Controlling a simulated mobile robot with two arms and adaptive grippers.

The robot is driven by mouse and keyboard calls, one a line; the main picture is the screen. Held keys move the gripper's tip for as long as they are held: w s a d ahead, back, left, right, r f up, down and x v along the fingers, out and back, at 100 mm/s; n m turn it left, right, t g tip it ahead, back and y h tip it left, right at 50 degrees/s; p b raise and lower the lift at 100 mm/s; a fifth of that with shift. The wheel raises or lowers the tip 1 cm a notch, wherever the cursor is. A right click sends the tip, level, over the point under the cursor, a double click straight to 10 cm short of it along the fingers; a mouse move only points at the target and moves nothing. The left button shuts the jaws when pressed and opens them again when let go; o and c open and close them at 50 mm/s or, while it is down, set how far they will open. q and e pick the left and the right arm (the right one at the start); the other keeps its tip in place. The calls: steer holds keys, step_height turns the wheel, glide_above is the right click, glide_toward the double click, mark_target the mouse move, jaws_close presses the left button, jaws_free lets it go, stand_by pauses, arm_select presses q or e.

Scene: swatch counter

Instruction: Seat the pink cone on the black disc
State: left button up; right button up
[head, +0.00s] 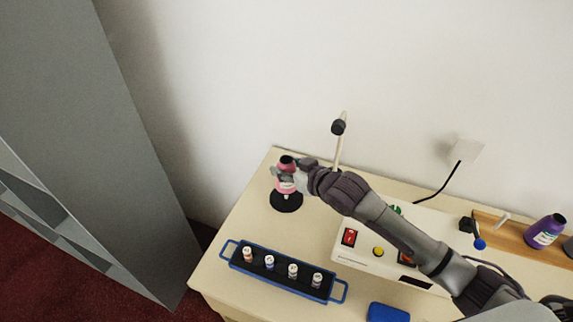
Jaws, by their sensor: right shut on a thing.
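The pink cone (283,184) is at the far left part of the counter, with a dark round top. My right gripper (289,176) reaches in from the right and is shut on the cone, its fingers partly covering it. The black disc (286,204) lies on the counter directly below the cone in the picture. A small pale part shows between cone and disc; I cannot tell whether the cone touches the disc. My left gripper is not in view.
A blue tray (334,299) holds several small vials at the front. A white box with switches (345,258) stands under my right arm. A pale post with a dark knob (339,127) rises behind. A purple bottle (545,231) is at far right. A grey cabinet (95,130) stands left.

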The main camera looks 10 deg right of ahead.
steer(key=shift+f+b, duration=1.15)
steer(key=shift+f, duration=1.1)
steer(key=o, duration=1.3)
steer(key=v, duration=1.2)
steer(key=shift+f, duration=0.15)
